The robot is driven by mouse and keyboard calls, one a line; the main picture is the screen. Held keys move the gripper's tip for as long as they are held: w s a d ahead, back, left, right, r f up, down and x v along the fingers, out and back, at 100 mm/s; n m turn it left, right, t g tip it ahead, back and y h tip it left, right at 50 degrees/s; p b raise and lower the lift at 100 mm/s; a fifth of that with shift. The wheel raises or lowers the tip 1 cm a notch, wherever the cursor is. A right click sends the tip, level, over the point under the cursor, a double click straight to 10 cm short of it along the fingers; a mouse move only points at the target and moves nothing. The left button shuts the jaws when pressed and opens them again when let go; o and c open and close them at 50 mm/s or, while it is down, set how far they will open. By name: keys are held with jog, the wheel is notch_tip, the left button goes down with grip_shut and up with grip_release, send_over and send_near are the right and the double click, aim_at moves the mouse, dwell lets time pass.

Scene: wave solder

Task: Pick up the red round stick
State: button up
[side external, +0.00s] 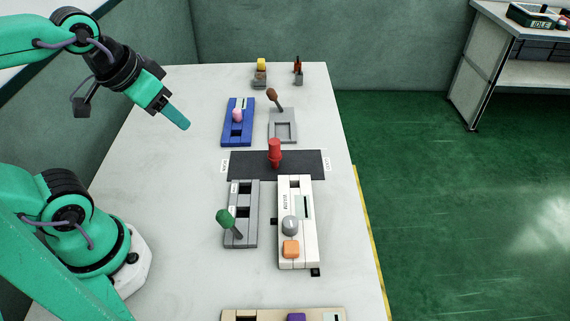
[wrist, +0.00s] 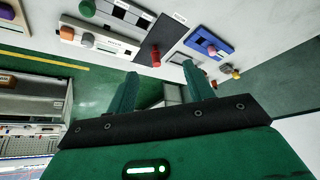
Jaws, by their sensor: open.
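The red round stick (side external: 275,153) stands upright on a dark mat (side external: 305,170) in the middle of the table. It also shows in the wrist view (wrist: 156,57), near the top centre, beyond my fingers. My gripper (side external: 176,118) is raised above the table's left side, to the left of the stick and well apart from it. In the wrist view my two green fingers (wrist: 160,90) are spread with nothing between them.
A blue tray (side external: 228,135) and a grey tray with a brown-topped stick (side external: 273,96) lie behind the mat. A grey tray with a green knob (side external: 226,218) and a white panel (side external: 298,258) lie in front. The table's left side is clear.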

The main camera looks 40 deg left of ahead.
jog(key=shift+w, duration=0.15)
jog(key=g, duration=0.6)
send_over(274, 141)
notch_tip(274, 141, down, 12)
jog(key=shift+d+r, duration=0.1)
jog(key=shift+r, duration=0.1)
jog(key=shift+f, duration=0.3)
jog(key=shift+f, duration=1.3)
jog(key=shift+f, duration=0.1)
jog(key=shift+f, duration=2.5)
